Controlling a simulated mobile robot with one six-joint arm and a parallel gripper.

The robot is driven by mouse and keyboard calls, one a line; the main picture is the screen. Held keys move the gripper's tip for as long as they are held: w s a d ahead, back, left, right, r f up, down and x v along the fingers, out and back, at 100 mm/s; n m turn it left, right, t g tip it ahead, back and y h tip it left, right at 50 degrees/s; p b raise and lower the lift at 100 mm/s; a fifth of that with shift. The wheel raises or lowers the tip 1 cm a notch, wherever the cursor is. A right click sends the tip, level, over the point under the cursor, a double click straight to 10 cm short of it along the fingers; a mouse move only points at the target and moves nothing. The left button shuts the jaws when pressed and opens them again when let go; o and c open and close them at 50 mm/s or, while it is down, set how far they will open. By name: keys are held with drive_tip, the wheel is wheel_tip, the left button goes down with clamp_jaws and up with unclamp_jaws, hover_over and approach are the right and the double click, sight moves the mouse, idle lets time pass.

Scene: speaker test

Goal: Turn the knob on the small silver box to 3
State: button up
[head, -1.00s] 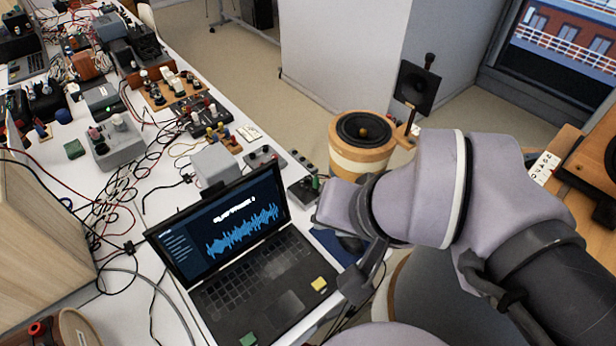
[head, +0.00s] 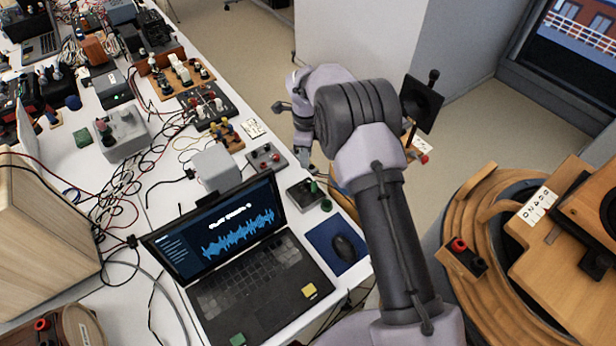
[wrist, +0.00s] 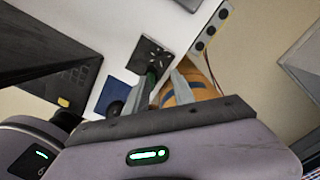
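I cannot tell which mark the knob points to. My gripper (head: 303,150) is above and beyond the box in the head view. In the wrist view my gripper (wrist: 167,78) has its fingers apart, with nothing held between them.
An open laptop (head: 255,275) and a blue mat (head: 322,240) with a mouse (head: 344,248) lie nearer me. A black panel on a stand (head: 421,103) is right of my arm.

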sight(306, 181)
wheel_tip(306, 181, down, 12)
drive_tip(key=shift+b, duration=1.1)
drive_tip(key=shift+c, duration=0.4)
clamp_jaws()
